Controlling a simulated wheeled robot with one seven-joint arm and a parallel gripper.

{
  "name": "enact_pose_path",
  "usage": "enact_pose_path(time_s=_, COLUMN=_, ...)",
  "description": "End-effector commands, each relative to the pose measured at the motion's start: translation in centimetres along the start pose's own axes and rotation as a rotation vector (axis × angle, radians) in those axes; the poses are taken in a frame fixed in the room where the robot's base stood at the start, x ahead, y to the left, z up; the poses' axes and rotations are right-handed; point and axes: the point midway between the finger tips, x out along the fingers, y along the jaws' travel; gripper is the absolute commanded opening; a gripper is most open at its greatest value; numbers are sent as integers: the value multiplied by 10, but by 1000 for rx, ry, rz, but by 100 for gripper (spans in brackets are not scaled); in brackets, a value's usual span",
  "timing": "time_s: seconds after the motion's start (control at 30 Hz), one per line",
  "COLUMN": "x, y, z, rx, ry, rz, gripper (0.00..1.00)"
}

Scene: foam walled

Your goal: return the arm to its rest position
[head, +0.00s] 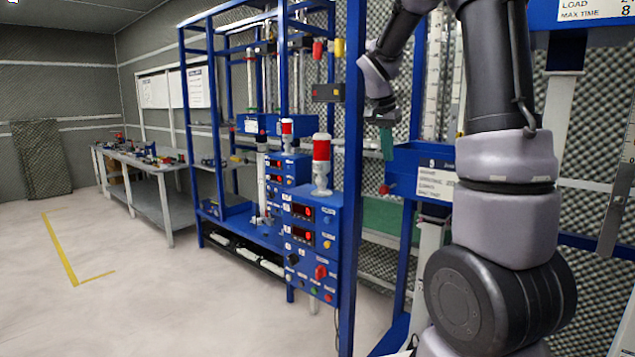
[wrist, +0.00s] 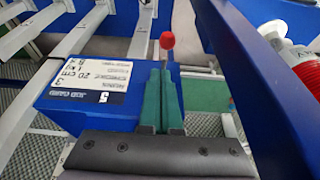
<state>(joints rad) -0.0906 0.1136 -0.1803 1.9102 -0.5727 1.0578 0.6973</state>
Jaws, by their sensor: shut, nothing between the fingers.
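My arm rises along the right of the head view and bends over at the top, with its wrist end hanging down beside a blue upright post. My gripper (head: 386,152) is small there, its green fingers pointing down. In the wrist view my gripper (wrist: 163,78) shows two green fingers lying together, shut and empty. A red ball knob (wrist: 167,40) on a thin stem is just beyond the fingertips; it also shows below the gripper in the head view (head: 384,188). I cannot tell whether the fingers touch the stem.
A blue box with a white label (wrist: 105,80) lies beneath the gripper. The blue upright post (head: 353,170) stands close to the arm. A blue control cabinet (head: 312,240) with a red beacon (head: 321,160) is left of it. A grey workbench (head: 150,180) is farther back; open floor (head: 110,290) lies left.

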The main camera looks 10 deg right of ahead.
Motion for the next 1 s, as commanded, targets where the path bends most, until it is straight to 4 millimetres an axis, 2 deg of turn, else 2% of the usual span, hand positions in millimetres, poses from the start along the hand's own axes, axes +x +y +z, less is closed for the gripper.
enact_pose_path(time_s=0.17, x=-21, y=10, z=16, rx=-30, ry=-14, rz=-56, gripper=0)
enact_pose_path(time_s=0.27, x=-47, y=24, z=41, rx=-76, ry=-29, rz=-133, gripper=0)
enact_pose_path(time_s=0.4, x=-84, y=49, z=86, rx=-163, ry=-37, rz=-263, gripper=0)
enact_pose_path(time_s=0.6, x=-120, y=84, z=153, rx=-295, ry=-8, rz=-434, gripper=0)
enact_pose_path(time_s=0.7, x=-129, y=99, z=183, rx=-354, ry=17, rz=-501, gripper=0)
enact_pose_path(time_s=0.8, x=-134, y=109, z=204, rx=-396, ry=42, rz=-549, gripper=0)
enact_pose_path(time_s=1.0, x=-136, y=118, z=223, rx=-436, ry=66, rz=-591, gripper=0)
